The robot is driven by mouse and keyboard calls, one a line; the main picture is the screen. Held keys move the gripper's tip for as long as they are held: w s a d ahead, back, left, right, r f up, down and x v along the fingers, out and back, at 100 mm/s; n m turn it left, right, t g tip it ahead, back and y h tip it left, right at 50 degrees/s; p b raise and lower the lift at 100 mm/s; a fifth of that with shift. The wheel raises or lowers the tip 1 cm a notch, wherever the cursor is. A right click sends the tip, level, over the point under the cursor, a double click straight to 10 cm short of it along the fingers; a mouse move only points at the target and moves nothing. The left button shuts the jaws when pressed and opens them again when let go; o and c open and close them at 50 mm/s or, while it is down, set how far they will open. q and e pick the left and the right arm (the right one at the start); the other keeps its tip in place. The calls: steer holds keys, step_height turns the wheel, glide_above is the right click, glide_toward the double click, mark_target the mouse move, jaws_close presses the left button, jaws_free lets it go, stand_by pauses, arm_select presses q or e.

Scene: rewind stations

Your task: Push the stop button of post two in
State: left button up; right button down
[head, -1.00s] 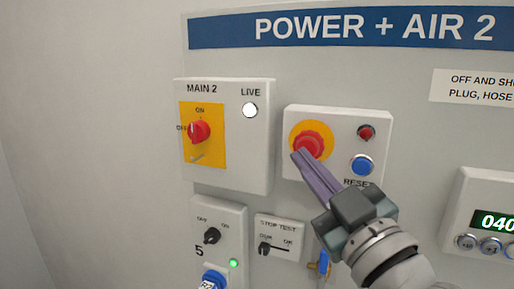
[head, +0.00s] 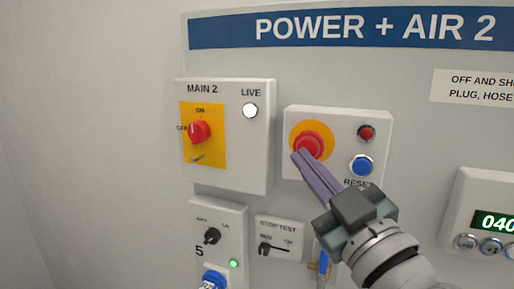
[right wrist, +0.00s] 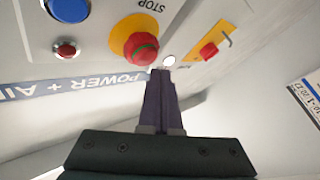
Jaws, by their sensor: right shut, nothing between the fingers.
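The stop button (head: 309,145) is a red mushroom head on a yellow disc, on a white box under the POWER + AIR 2 sign. It also shows in the right wrist view (right wrist: 141,49), where the word STOP stands beside its disc. My right gripper (head: 298,155) is shut and empty. Its fingertips are at the lower left edge of the red head in the head view. In the right wrist view the fingertips (right wrist: 159,74) are just beside the red head; I cannot tell whether they touch it. My left gripper is not in view.
The same box carries a blue RESET button (head: 361,165) and a small red button or lamp (head: 366,132). Left of it is the MAIN 2 box with a red rotary switch (head: 199,132) and a lit LIVE lamp (head: 250,110). Below are a STOP TEST switch (head: 264,248) and a display (head: 493,221).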

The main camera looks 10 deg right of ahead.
steer(key=shift+w+d, duration=0.1)
steer(key=shift+w, duration=0.05)
stand_by(0.4)
steer(key=shift+w+d, duration=0.15)
steer(key=shift+w, duration=0.05)
steer(key=shift+w+d+b, duration=0.1)
steer(key=shift+w+b, duration=0.1)
steer(key=shift+b, duration=0.1)
stand_by(0.4)
steer(key=shift+w+d, duration=0.25)
stand_by(0.4)
steer(key=shift+a, duration=0.1)
steer(key=shift+s+a+p, duration=0.35)
steer(key=shift+s+a, duration=0.15)
steer(key=shift+s, duration=0.3)
